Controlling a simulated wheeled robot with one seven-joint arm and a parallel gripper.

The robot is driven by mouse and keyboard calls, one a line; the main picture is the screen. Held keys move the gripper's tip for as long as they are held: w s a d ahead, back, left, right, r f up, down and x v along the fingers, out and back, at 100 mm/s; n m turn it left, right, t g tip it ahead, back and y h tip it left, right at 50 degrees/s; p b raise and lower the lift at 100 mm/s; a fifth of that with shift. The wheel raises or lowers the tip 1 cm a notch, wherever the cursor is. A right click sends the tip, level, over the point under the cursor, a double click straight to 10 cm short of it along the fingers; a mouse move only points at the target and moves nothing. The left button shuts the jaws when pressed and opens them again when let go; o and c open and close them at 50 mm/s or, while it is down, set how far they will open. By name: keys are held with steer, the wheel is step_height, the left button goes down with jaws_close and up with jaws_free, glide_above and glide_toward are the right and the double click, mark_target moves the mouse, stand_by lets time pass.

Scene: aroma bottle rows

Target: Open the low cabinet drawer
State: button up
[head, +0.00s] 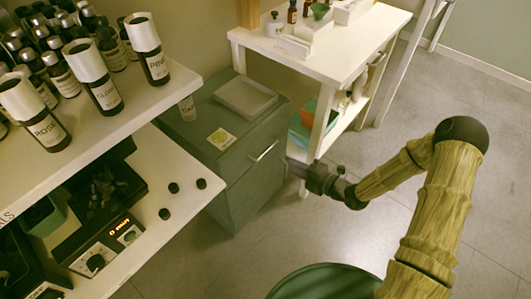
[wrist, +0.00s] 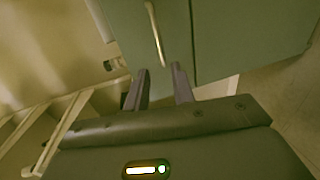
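The low grey-green cabinet (head: 247,190) stands on the floor, left of centre in the head view. Its drawer front carries a pale bar handle (head: 265,151), and the drawer looks flush with the cabinet. In the wrist view the cabinet front (wrist: 235,45) fills the upper right, with the handle (wrist: 155,30) at top centre. My gripper (wrist: 160,70) is open and empty, its two fingers apart and pointing at the cabinet, just short of the handle's near end. In the head view my gripper (head: 308,172) is right of the handle; its fingers are hard to make out.
A white tray (head: 246,97) and a small card (head: 221,139) lie on the cabinet top. A white shelf cart (head: 345,55) stands close behind my gripper. Shelves with labelled bottles (head: 107,92) are at left. Open floor (head: 270,235) lies before the cabinet.

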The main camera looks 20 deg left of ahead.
mark_target(266, 151)
steer(key=b+x, duration=0.1)
steer(key=x, duration=1.2)
steer(key=shift+a+b, duration=0.25)
steer(key=shift+b, duration=0.1)
jaws_close()
